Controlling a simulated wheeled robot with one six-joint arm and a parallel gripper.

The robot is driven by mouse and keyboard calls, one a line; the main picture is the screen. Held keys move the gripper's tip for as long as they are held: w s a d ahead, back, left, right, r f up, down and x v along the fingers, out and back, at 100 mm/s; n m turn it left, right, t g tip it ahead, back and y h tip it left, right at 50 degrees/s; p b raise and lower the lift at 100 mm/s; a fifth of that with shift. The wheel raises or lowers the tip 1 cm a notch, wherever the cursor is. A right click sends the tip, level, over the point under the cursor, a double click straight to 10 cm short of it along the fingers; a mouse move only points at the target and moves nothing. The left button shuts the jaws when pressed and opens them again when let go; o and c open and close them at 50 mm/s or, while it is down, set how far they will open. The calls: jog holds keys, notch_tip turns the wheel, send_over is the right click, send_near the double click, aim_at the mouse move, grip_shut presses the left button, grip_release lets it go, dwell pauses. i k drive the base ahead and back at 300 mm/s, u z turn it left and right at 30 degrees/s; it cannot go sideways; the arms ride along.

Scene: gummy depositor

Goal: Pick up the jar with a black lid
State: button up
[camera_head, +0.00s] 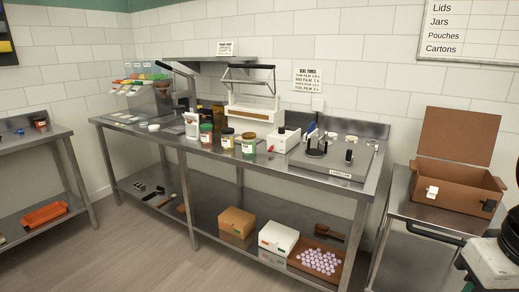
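A small jar with a black lid (228,138) stands upright on the long steel bench, near its front edge and around the middle. It is between a jar with a reddish label (206,134) on its left and a greenish jar (249,145) on its right. Another small dark-topped jar (40,122) stands on the left table; its lid colour is hard to make out at this size. White and black parts at the lower right edge look like my own arm. The fingers of my gripper do not show.
A labeller (342,162) and a white box (284,140) stand right of the jars, a sealer (254,110) behind. An open cardboard box (455,190) sits on the right table. Cartons (278,238) and a tray (341,252) occupy the lower shelf. The floor in front is clear.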

aim_at(228, 141)
jog(key=i, duration=0.95)
jog(key=u, duration=1.05)
jog(key=i, duration=1.9)
jog(key=z, duration=1.75)
